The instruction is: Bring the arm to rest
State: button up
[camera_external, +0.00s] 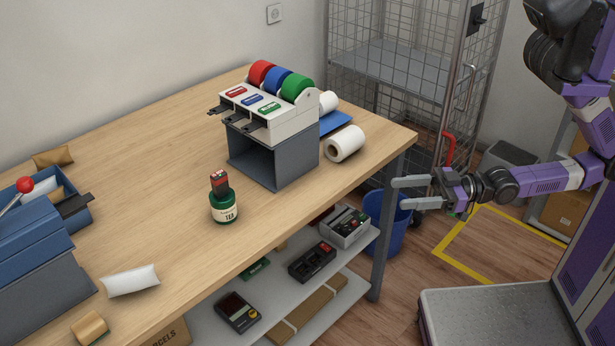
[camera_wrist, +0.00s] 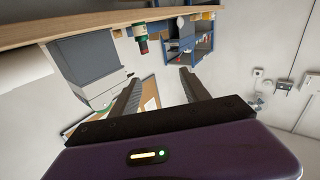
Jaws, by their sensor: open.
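My gripper (camera_external: 415,192) is at the right in the external view, beside the counter's right front corner and apart from it. Its two grey fingers point left toward the counter and are spread apart with nothing between them. My arm comes in from the right, bent, with the forearm roughly level. In the wrist view my gripper (camera_wrist: 160,92) shows its two dark fingers apart and empty, with the counter edge (camera_wrist: 100,24) beyond them. The wrist view is turned over, with the counter along the top.
The wooden counter (camera_external: 150,205) holds a tape dispenser (camera_external: 268,125), a green pot (camera_external: 224,206), a white roll (camera_external: 345,144) and a blue box (camera_external: 35,245). A wire cage trolley (camera_external: 400,75) stands behind. Yellow tape (camera_external: 455,257) marks the floor.

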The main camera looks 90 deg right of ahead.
jog(key=s+d+f+m+g+h, duration=0.1)
jog(key=s+d, duration=0.1)
jog(key=s, duration=0.5)
jog(key=s+d+f+m+g+h, duration=0.1)
jog(key=s+d+g, duration=0.1)
jog(key=s, duration=0.5)
jog(key=shift+s+d+f, duration=0.15)
jog(key=shift+s+d, duration=0.1)
jog(key=shift+d, duration=0.25)
